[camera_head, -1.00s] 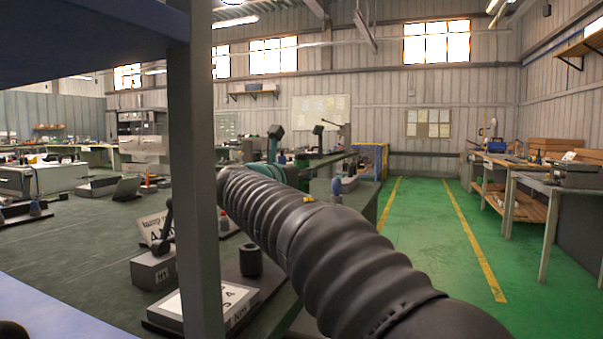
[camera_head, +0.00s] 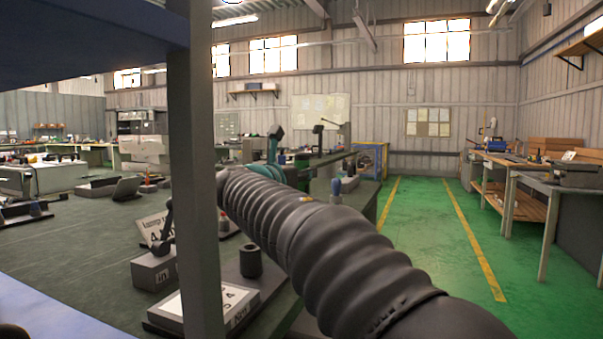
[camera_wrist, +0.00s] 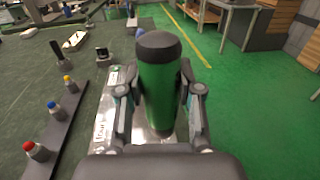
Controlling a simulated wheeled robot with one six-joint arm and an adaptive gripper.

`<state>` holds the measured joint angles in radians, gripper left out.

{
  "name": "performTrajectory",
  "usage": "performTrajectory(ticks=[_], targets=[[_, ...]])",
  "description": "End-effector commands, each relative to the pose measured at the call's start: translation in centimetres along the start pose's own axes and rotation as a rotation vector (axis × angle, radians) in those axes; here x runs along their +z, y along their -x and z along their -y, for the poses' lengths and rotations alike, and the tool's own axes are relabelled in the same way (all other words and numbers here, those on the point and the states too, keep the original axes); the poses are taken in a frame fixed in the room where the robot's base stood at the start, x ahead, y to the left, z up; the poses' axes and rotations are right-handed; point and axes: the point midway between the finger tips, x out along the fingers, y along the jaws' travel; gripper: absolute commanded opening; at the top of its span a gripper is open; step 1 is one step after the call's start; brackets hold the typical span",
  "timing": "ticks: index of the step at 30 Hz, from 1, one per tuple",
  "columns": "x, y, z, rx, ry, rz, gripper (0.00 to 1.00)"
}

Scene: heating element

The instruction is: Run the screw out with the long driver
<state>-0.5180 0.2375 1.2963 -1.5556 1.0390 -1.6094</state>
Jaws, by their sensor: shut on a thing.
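My gripper (camera_wrist: 160,118) is shut on a thick green handle with a black cap, which looks like the long driver (camera_wrist: 159,85). The handle stands nearly upright in the wrist view, with a finger on each side. Its lower end is hidden behind my gripper, so I cannot see its tip or what is under it. No screw is visible in either view.
Several pieces with red (camera_wrist: 38,150), blue and yellow tops stand on a dark strip at left in the wrist view. In the head view, labelled boxes and a dark cylinder (camera_head: 251,262) stand on the green bench (camera_head: 75,265). A grey post (camera_head: 195,200) rises close by. The right aisle is clear.

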Motion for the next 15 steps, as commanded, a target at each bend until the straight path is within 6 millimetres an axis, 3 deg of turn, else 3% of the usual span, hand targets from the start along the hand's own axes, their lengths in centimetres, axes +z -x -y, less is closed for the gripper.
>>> performTrajectory(ticks=[8,15], targets=[[-0.5,-0.1,-0.1,-0.001,0.005,-0.008,0.00],[0.7,-0.1,-0.1,-0.001,0.005,-0.008,0.00]])
